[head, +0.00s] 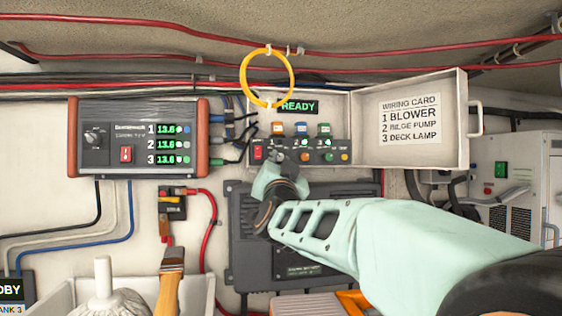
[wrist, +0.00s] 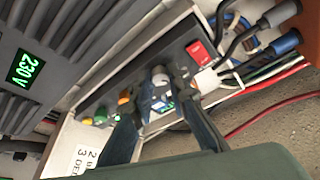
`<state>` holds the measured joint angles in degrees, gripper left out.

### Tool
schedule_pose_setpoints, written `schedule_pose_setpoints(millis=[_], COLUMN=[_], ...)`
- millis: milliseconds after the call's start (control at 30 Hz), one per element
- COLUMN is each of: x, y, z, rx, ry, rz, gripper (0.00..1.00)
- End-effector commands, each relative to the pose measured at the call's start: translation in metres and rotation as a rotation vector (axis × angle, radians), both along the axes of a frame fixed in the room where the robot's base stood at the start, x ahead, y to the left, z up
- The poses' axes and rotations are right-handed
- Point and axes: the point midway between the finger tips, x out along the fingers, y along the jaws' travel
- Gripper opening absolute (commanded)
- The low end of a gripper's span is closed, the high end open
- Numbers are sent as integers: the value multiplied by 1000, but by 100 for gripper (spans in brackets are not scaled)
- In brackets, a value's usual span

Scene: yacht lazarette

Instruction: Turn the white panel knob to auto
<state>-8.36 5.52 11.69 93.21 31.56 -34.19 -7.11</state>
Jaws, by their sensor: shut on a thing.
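The white panel knob (wrist: 159,76) shows in the wrist view on the dark control strip, between my fingers. My gripper (wrist: 152,98) is shut on it, with one finger on each side. In the head view my gripper (head: 277,172) reaches up to the lower left part of the dark control panel (head: 332,145) inside the open white box, and its fingers largely hide the knob. I cannot read the knob's pointer or the auto mark. A green READY display (head: 298,107) is lit above the panel.
A red switch (head: 258,153) sits just left of the knob. Coloured buttons (head: 344,157) lie to the right. The box door (head: 412,117) with a wiring card stands open. A charger unit (head: 138,137) hangs left. A yellow ring (head: 267,78) hangs above. A mop and brush stand below.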

Motion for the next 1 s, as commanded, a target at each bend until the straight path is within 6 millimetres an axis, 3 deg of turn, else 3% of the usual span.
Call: schedule_pose_setpoints(millis=[600, 1000], x=[-1, -1], y=[4, 4], z=[8, 7], rx=[467, 581], ry=[93, 114], rz=[0, -2], gripper=[0, 0])
